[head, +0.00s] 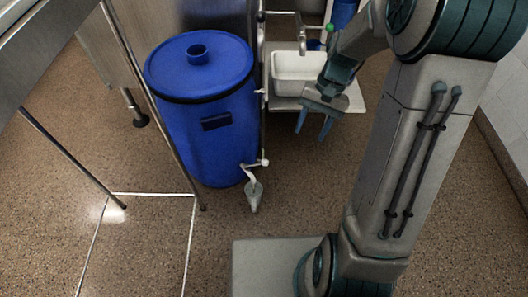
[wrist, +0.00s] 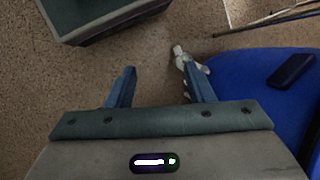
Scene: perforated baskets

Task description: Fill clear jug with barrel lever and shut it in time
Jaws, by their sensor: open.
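A blue barrel (head: 205,140) with a lid stands on the floor left of centre in the head view. Its side also shows at the right of the wrist view (wrist: 245,85). A pale tap (head: 254,185) with a lever sticks out low on the barrel's front right. The tap appears in the wrist view (wrist: 182,60) near the right fingertip, and I cannot tell its depth from the finger. My gripper (head: 313,124) is open and empty, pointing down right of the barrel, with both blue fingers apart in the wrist view (wrist: 158,72). I cannot make out a clear jug.
A white sink or tub (head: 290,70) stands behind my gripper. A metal frame (head: 150,85) with thin legs stands left of the barrel. The brown speckled floor (head: 140,250) in front is mostly clear. A tiled wall (head: 510,95) bounds the right.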

